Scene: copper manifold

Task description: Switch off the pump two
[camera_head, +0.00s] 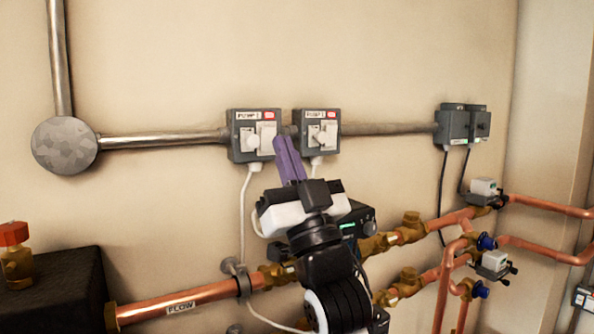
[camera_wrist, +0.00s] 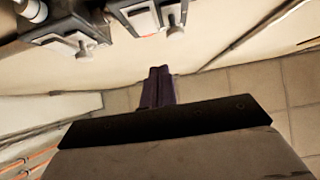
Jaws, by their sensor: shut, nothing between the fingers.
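Two grey switch boxes are mounted on the wall in the head view. The left box (camera_head: 240,150) has a label that seems to read PUMP 1, and the right box, pump two (camera_head: 329,140), has a label too small to read surely. Each has a white switch and a red mark. My gripper (camera_head: 286,143) is shut and empty, its purple fingers pointing up between the two boxes, just below and left of pump two's switch (camera_head: 316,134). The wrist view shows the shut fingers (camera_wrist: 158,86) below the boxes; contact with either box cannot be told.
A metal conduit (camera_head: 385,129) links the boxes to two grey boxes (camera_head: 462,124) at the right. White cables hang below the switches. Copper pipes (camera_head: 200,300) with brass valves run below my gripper.

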